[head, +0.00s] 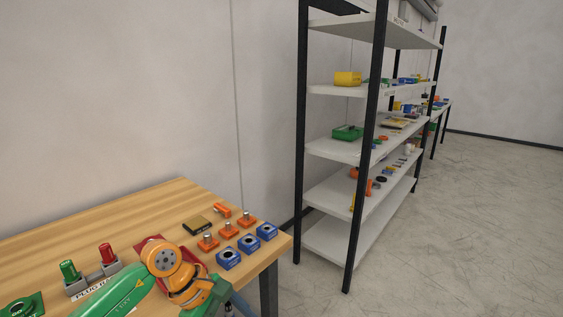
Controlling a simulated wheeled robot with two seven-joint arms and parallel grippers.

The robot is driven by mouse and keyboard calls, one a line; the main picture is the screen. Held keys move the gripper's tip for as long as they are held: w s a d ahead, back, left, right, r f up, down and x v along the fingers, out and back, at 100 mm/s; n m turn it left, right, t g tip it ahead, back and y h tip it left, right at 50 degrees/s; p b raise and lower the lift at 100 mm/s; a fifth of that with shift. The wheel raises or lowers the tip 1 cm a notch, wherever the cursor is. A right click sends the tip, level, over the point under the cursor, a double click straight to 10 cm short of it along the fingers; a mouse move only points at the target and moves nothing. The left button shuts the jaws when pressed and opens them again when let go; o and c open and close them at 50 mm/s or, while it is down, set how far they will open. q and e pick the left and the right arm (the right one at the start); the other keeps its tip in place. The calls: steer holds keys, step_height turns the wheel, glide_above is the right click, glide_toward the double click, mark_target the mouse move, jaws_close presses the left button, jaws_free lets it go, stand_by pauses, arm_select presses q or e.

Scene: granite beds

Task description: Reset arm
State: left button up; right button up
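A green and orange arm of mine (164,262) reaches in from the bottom of the head view over the wooden table (150,205). It bends at an orange joint near the table's front right part, and its far end drops out of the frame. Neither of my grippers shows in this view, so whether they hold anything is hidden. A red item (148,243) on the table is partly covered by the arm.
A plug rack (92,280) with a green and a red plug stands left of the arm. Orange blocks with pins (228,229) and blue blocks (248,244) sit by the table's right edge. A shelf unit (372,110) stands beyond; open floor (480,220) lies right.

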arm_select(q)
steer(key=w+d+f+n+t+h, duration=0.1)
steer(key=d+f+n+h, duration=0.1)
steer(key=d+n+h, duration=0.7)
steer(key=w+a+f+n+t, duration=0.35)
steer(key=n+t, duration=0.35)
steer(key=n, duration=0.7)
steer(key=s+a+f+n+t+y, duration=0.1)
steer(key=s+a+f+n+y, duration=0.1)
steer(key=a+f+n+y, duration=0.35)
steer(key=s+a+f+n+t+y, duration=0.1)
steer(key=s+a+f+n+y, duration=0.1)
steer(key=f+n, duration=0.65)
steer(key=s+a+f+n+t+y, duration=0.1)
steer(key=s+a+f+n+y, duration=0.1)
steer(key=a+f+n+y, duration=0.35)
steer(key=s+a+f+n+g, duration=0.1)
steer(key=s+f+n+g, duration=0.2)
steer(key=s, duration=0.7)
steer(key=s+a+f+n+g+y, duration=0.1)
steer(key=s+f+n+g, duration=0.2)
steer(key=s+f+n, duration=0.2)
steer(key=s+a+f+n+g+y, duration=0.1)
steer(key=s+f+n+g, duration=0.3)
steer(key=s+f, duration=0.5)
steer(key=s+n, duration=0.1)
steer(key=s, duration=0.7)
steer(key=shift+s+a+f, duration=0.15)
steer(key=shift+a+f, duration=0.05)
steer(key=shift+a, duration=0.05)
